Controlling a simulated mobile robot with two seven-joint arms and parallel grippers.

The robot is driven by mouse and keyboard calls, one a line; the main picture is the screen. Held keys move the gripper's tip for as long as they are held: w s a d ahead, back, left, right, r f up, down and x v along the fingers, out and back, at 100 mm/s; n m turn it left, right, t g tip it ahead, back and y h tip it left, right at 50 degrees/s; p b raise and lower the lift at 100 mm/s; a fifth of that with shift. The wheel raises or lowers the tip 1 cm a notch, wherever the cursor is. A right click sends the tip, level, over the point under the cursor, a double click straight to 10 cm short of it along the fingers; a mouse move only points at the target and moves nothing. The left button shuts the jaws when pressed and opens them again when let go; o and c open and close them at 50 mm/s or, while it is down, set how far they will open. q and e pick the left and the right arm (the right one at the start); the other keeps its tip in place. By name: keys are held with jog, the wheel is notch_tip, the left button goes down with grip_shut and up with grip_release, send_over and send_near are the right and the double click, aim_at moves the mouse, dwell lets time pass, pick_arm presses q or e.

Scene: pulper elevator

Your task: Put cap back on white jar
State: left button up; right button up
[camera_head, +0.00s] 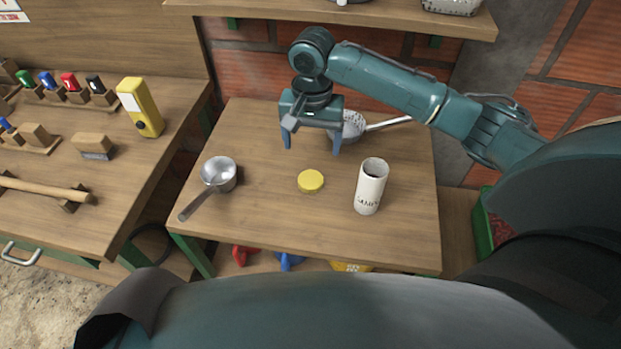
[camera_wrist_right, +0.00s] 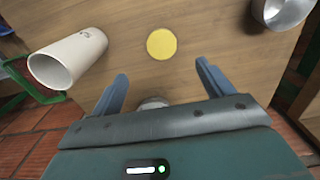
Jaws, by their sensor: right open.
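The white jar (camera_head: 370,187) stands upright and uncapped on the wooden table, with its dark open mouth facing up. It also shows at the left of the right wrist view (camera_wrist_right: 72,56). The yellow cap (camera_head: 311,181) lies flat on the table to the left of the jar, apart from it. It shows at the top middle of the right wrist view (camera_wrist_right: 161,44). My right gripper (camera_head: 311,146) is open and empty, behind the cap in the head view, with its fingers pointing down. Its fingers also show in the right wrist view (camera_wrist_right: 160,85). My left gripper is not in view.
A small metal pot (camera_head: 219,173) stands at the table's left. A perforated ladle (camera_head: 353,124) lies behind my right gripper. A workbench (camera_head: 125,185) at left holds a yellow device (camera_head: 140,107) and several markers. A shelf (camera_head: 400,14) hangs above the back. The table front is clear.

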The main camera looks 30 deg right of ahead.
send_over(311, 179)
notch_tip(311, 179, down, 6)
jog(key=shift+s+f, duration=0.15)
jog(key=shift+f, duration=0.05)
jog(key=shift+f, duration=0.1)
notch_tip(311, 179, down, 5)
jog(key=shift+f, duration=0.1)
dwell(0.3)
jog(key=shift+c, duration=0.6)
jog(key=c, duration=1)
notch_tip(311, 179, up, 10)
jog(key=shift+r, duration=0.15)
